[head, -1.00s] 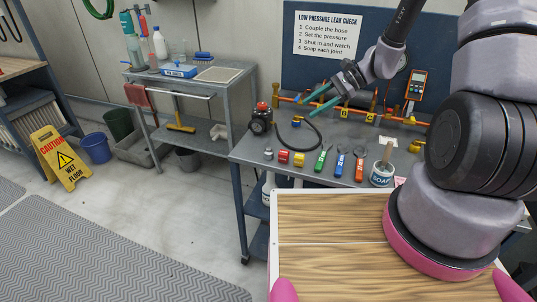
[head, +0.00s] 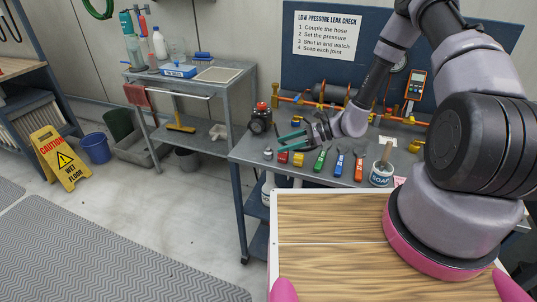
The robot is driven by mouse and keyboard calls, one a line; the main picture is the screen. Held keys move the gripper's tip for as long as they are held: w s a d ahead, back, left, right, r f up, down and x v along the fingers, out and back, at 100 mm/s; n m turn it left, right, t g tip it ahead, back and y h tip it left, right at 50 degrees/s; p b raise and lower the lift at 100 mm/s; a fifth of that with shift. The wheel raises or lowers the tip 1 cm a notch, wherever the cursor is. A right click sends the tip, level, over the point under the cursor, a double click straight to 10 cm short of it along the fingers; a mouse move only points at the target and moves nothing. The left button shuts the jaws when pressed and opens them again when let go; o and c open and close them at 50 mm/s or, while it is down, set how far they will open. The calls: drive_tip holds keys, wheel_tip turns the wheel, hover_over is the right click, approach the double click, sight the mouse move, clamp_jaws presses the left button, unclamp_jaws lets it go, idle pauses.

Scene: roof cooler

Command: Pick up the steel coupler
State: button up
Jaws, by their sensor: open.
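The small grey steel coupler (head: 268,154) stands near the left front corner of the steel bench (head: 241,152) in the head view. The coupler shows clear of the fingers. The exact height of the gripper above the bench cannot be told.
A red fitting (head: 283,157) and a yellow fitting (head: 298,159) stand just right of the coupler. Green (head: 320,160), blue (head: 339,163) and orange (head: 359,168) tools lie farther right, then a soap pot (head: 381,175). A black gauge (head: 260,119) stands behind.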

sight(269, 148)
drive_tip(key=x, duration=0.5)
drive_tip(key=shift+r, duration=0.1)
drive_tip(key=shift+d, duration=0.1)
clamp_jaws()
drive_tip(key=shift+r, duration=0.1)
